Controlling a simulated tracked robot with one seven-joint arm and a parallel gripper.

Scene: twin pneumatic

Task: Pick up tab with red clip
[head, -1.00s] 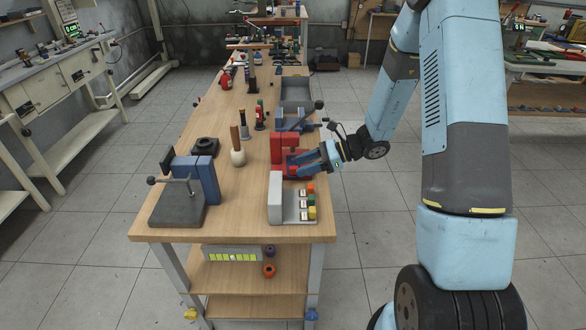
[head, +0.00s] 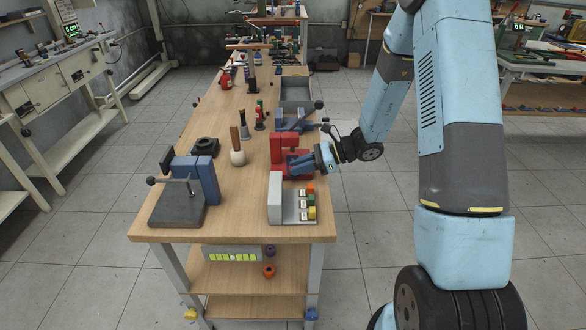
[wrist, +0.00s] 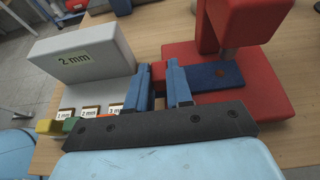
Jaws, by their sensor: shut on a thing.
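A flat blue tab (wrist: 217,77) with a small hole lies on the red press base (wrist: 270,98) in the wrist view, its far part under the press head. Its near end carries a red clip (wrist: 160,74). My gripper (wrist: 161,88) has its two blue fingers on either side of the clip and is shut on it. In the head view my gripper (head: 296,164) reaches in from the right, low over the red press (head: 277,150). The fingers hide part of the clip, and the tab cannot be made out in the head view.
A grey rack (head: 276,195) labelled 2 mm stands just in front of the press, holding tabs with coloured clips. A blue fixture (head: 288,122) stands behind the press. A wooden-handled tool (head: 237,150) and a dark clamp block (head: 178,208) stand to the left.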

